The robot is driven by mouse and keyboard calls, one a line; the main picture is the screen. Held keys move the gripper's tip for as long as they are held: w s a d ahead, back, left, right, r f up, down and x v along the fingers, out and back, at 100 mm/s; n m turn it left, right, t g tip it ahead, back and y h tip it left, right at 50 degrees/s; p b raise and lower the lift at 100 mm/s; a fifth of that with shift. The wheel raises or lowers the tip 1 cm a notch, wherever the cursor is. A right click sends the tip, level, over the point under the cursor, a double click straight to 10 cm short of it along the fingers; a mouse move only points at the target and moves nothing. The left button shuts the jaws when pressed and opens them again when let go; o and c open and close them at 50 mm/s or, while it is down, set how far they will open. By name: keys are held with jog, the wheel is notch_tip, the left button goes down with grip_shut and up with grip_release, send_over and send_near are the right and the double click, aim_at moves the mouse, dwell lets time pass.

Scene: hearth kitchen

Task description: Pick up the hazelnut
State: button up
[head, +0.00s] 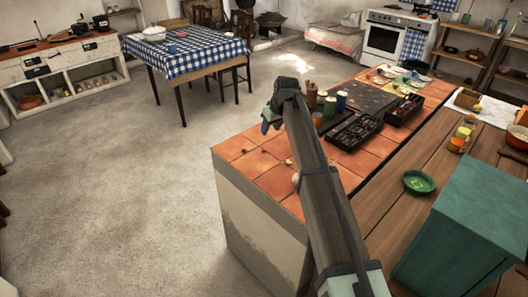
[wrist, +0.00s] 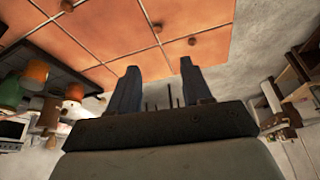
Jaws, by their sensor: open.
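Small round brown nut-like things lie on the orange tiled counter (head: 236,148). In the wrist view one (wrist: 192,41) lies just beyond the right fingertip, a second (wrist: 157,27) is farther off to its left, and a third (wrist: 66,5) is at the top left edge. I cannot tell for sure which is the hazelnut. In the head view, a small brown spot (head: 245,152) shows on the tiles near the left edge. My gripper (head: 269,124) is above the counter's far left edge, fingers apart and empty; it also shows in the wrist view (wrist: 159,65).
Coloured spool-like items (head: 330,107) and a dark compartment tray (head: 355,131) stand to the right of my gripper. A green bowl (head: 419,182) and a teal box (head: 470,225) are on the wooden counter. Open floor (head: 130,170) lies left of the counter.

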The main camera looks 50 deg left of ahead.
aim_at(264, 149)
jog(key=x, duration=1.3)
jog(key=shift+w+d+f, duration=0.1)
jog(key=shift+w+f, duration=0.05)
jog(key=shift+f, duration=0.3)
grip_shut()
